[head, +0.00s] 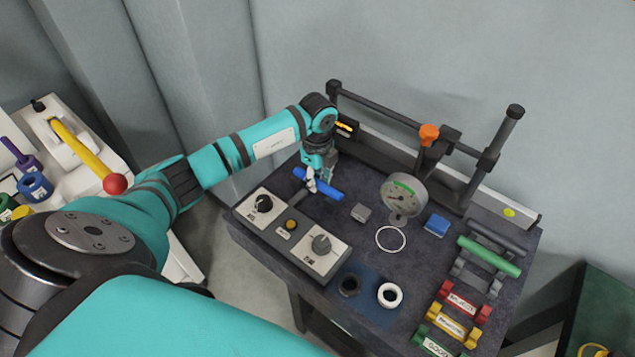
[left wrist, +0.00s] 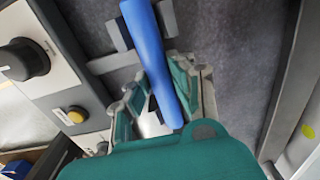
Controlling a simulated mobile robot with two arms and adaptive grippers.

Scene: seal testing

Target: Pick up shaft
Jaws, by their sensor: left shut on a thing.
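The blue shaft (head: 331,191) is a short rod near the back left of the dark table. My left gripper (head: 314,182) is shut on it from above. In the left wrist view the blue shaft (left wrist: 148,45) runs down between the fingers of my left gripper (left wrist: 165,100), and its far end overlaps a grey support block (left wrist: 122,36). I cannot tell whether the shaft touches the support. A green shaft (head: 488,257) lies on a rack at the right. My right gripper is not in view.
A control panel (head: 290,238) with knobs is in front of the gripper. A dial gauge (head: 404,193), a grey block (head: 361,213), a blue block (head: 437,225) and a white ring (head: 390,239) lie to the right. A bar frame (head: 400,118) stands behind.

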